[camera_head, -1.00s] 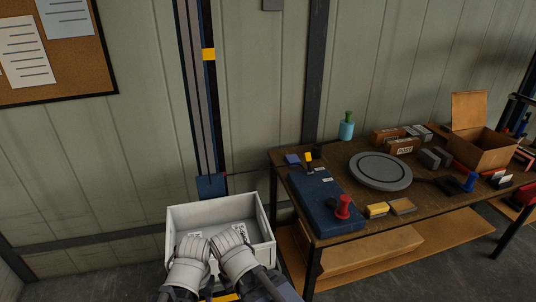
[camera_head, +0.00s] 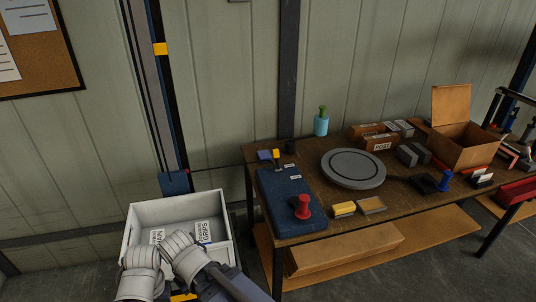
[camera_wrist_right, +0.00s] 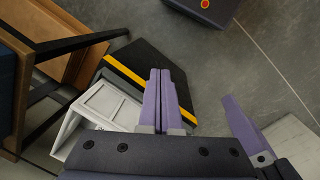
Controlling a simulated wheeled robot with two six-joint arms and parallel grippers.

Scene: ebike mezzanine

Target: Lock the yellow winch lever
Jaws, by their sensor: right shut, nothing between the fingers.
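A small yellow-topped lever (camera_head: 276,154) stands up from the far end of a dark blue box (camera_head: 282,205) on the workbench. I cannot tell from here whether it is locked. A red knob (camera_head: 302,206) stands on the near end of that box. My right gripper (camera_wrist_right: 160,100) shows two purple fingers together, with nothing between them, far from the lever. One purple finger of what seems my left gripper (camera_wrist_right: 243,128) shows at the right of the wrist view; its opening cannot be judged. In the head view both grippers are hidden behind my folded arms.
A white crate (camera_head: 228,230) with labelled contents stands left of the workbench (camera_head: 325,218), close to my arms. A blue mast with a yellow block (camera_head: 160,48) rises behind it. A grey turntable (camera_head: 353,167), an open cardboard box (camera_head: 463,151) and a bottle (camera_head: 321,125) occupy the bench.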

